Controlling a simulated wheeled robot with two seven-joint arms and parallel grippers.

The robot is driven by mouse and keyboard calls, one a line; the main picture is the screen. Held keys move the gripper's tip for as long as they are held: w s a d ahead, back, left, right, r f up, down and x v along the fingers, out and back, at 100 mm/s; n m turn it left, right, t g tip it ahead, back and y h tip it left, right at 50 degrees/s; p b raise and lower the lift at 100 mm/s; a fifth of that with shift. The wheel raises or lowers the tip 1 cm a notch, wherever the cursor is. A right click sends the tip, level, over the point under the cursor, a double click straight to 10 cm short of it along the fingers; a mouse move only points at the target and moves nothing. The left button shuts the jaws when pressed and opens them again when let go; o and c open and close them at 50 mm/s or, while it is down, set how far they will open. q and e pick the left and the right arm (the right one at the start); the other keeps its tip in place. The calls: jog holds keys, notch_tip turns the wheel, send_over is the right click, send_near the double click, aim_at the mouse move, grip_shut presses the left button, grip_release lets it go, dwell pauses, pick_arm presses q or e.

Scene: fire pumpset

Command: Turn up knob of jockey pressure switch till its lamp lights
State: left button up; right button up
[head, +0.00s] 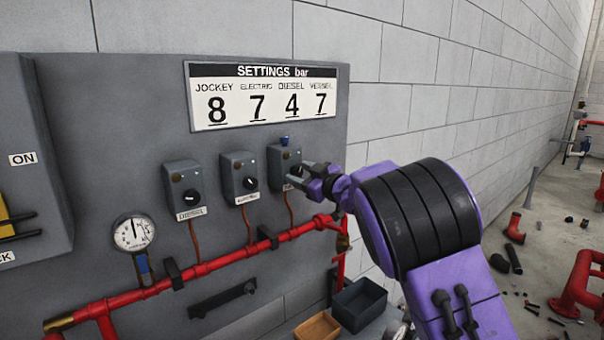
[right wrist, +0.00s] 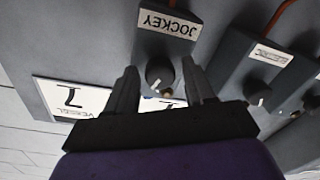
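The jockey pressure switch (head: 281,160) is the rightmost of the grey boxes on the panel. In the right wrist view its JOCKEY label (right wrist: 170,24) appears upside down, above its round black knob (right wrist: 160,73). A small brownish lamp (right wrist: 167,92) sits beside the knob, partly in view, with no clear glow. My right gripper (head: 301,176) is at the front of this switch. In the right wrist view the fingers of my right gripper (right wrist: 159,75) are apart, one each side of the knob, with gaps showing. Contact cannot be made out. My left gripper is not in view.
The electric switch (head: 240,170) and diesel switch (head: 186,185) stand to the left. A settings board (head: 262,95) above reads jockey 8. A red pipe (head: 205,269) and a pressure gauge (head: 134,232) lie below. Bins (head: 358,304) stand low at right; floor debris lies further right.

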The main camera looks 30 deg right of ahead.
jog(key=s+d+b, duration=0.1)
jog(key=s+b, duration=0.3)
jog(key=s, duration=0.6)
jog(key=shift+s+d, duration=0.15)
jog(key=shift+s, duration=0.05)
dwell(0.5)
